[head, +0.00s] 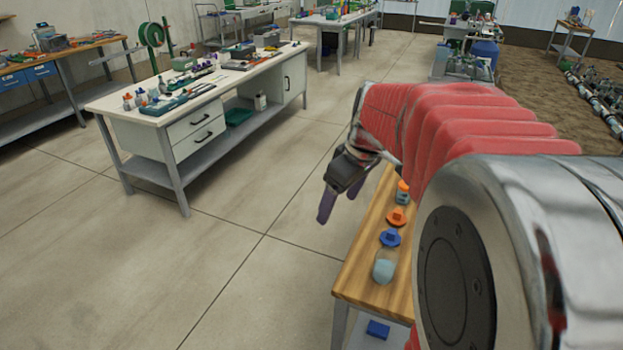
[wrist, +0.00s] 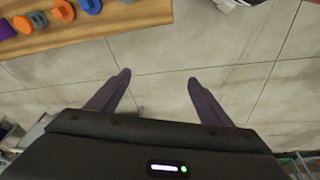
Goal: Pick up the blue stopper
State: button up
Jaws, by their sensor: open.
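The blue stopper (head: 390,237) is on the narrow wooden bench, between an orange stopper (head: 397,217) and a clear jar with pale blue contents (head: 384,268). In the wrist view the blue stopper (wrist: 91,5) shows at the top edge, partly cut off, next to the orange stopper (wrist: 63,9). My gripper (head: 327,205) hangs to the left of the bench, with its purple fingers pointing down. In the wrist view my gripper (wrist: 158,80) is open and empty, with only floor between the fingertips. It is apart from the stopper.
An orange-capped bottle (head: 402,192) stands farther back on the wooden bench (head: 365,278). A blue block (head: 377,329) lies on its lower shelf. A long white workbench (head: 160,118) with tools stands at left. The floor between the benches is clear. My red-sleeved arm covers the bench's right side.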

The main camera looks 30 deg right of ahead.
jog(key=w+d+f+n+y, duration=0.1)
jog(key=d+f, duration=0.2)
jog(key=d, duration=0.4)
jog(key=w+d+f+n, duration=0.1)
jog(key=w+d+f, duration=0.1)
jog(key=d, duration=0.4)
jog(key=n+y, duration=0.1)
jog(key=n, duration=0.1)
send_near(393, 231)
notch_tip(393, 231, up, 3)
jog(key=s, duration=0.1)
jog(key=shift+s+d+r, duration=0.1)
jog(key=shift+d+r, duration=0.05)
jog(key=shift+d, duration=0.2)
jog(key=x, duration=0.8)
jog(key=shift+w+a+f, duration=0.15)
jog(key=shift+w+f, duration=0.05)
jog(key=shift+f, duration=0.1)
jog(key=shift+f, duration=0.1)
jog(key=shift+x, duration=2.5)
jog(key=shift+c, duration=0.5)
